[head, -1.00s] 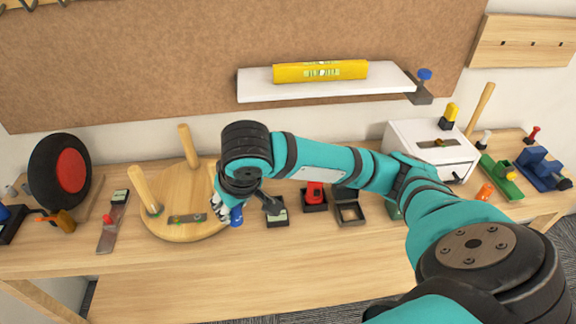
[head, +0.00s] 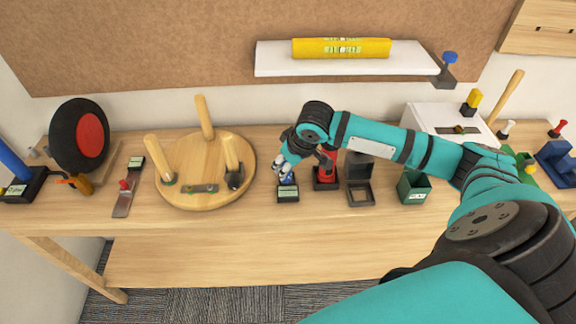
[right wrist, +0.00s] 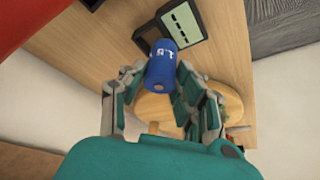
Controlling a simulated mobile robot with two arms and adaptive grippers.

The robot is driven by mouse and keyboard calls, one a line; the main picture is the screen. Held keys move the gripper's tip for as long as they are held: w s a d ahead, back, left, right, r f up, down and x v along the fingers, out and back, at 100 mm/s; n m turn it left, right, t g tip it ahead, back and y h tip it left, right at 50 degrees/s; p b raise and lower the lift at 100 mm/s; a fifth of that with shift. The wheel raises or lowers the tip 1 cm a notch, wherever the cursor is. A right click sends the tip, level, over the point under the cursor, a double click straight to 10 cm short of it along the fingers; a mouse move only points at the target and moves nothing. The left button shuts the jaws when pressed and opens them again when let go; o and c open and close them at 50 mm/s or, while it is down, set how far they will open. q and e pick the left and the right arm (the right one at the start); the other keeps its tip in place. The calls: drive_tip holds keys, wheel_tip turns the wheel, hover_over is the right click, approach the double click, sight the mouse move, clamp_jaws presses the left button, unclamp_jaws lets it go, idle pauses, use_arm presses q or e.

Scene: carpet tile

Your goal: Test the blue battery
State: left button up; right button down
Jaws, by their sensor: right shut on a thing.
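My right gripper (head: 284,168) is shut on the blue battery (head: 289,178), at the near edge of its fingers. The right wrist view shows the blue battery (right wrist: 161,66) between the fingers of the right gripper (right wrist: 160,78), one on each side, with its end facing the camera. A small black battery tester (head: 288,195) with a pale display lies on the bench just below the battery. The tester (right wrist: 178,28) also shows just beyond the battery in the right wrist view. I cannot tell whether battery and tester touch. My left gripper is not in view.
An upturned round stool (head: 190,202) lies left of the tester. A red item in a black holder (head: 325,178), an open black box (head: 359,193) and a green bin (head: 413,190) stand to the right. The bench's front strip is clear. A white shelf (head: 350,62) hangs above.

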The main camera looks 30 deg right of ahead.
drive_tip(key=shift+w+d, duration=0.45)
drive_tip(key=shift+w, duration=0.1)
drive_tip(key=shift+w+d+f, duration=0.1)
drive_tip(key=shift+w+d, duration=0.1)
drive_tip(key=shift+f, duration=0.35)
wheel_tip(320, 180, down, 2)
drive_tip(key=shift+f+p, duration=0.1)
drive_tip(key=shift+p, duration=0.45)
drive_tip(key=shift+f, duration=0.35)
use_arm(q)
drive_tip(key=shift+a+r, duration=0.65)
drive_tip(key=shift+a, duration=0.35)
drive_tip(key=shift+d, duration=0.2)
use_arm(e)
drive_tip(key=shift+f, duration=0.1)
drive_tip(key=c, duration=1)
unclamp_jaws()
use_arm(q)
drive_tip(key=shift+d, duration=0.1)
use_arm(e)
drive_tip(key=shift+o, duration=0.2)
